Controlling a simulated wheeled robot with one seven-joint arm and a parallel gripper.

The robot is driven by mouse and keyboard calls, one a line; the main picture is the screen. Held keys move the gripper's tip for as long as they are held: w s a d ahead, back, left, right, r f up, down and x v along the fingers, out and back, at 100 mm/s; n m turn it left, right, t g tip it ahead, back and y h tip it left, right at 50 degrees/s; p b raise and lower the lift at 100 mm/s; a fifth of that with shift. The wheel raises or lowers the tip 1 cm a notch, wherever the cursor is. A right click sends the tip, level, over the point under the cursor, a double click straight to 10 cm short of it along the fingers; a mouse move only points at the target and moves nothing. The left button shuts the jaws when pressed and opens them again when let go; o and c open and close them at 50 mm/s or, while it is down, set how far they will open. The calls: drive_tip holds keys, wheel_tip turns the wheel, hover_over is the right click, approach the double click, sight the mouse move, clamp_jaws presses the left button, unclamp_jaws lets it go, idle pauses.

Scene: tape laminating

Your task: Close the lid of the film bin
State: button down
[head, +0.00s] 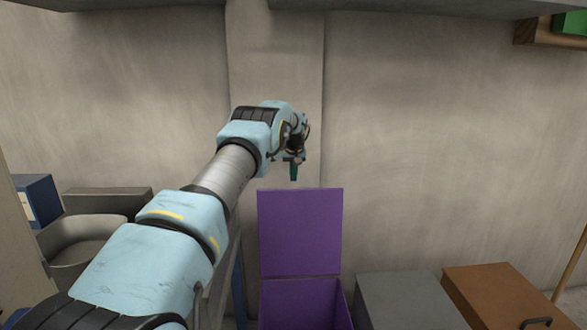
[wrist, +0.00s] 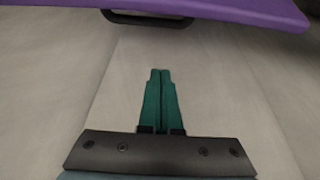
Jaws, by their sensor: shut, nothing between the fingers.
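The film bin is a purple box (head: 305,304) low in the head view, cut off by the bottom edge. Its purple lid (head: 300,232) stands open, upright against the wall side. In the wrist view the lid (wrist: 240,12) crosses the top edge, with a dark handle (wrist: 147,19) on it. My gripper (head: 294,178) is just above the lid's top edge in the head view. In the wrist view its green fingers (wrist: 161,72) are together, with nothing between them and apart from the lid.
A grey box (head: 408,300) and a brown box (head: 508,296) with a dark handle stand right of the bin. A grey bin (head: 85,240) and a blue binder (head: 36,200) are at left. A shelf edge (head: 420,5) hangs overhead. The wall behind is bare.

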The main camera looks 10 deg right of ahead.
drive_tip(key=x, duration=0.4)
drive_tip(key=shift+f+p, duration=0.3)
drive_tip(key=shift+p, duration=0.1)
drive_tip(key=shift+s+p, duration=0.2)
drive_tip(key=shift+p, duration=0.1)
drive_tip(key=shift+s+a+f+p, duration=0.15)
drive_tip(key=shift+s+p, duration=0.35)
drive_tip(key=shift+s, duration=0.35)
drive_tip(key=shift+s+a+r+p, duration=0.1)
drive_tip(key=shift+s+a+p, duration=0.1)
drive_tip(key=shift+s+p, duration=0.45)
drive_tip(key=shift+s, duration=0.2)
drive_tip(key=shift+f+b, duration=0.1)
drive_tip(key=shift+b, duration=0.2)
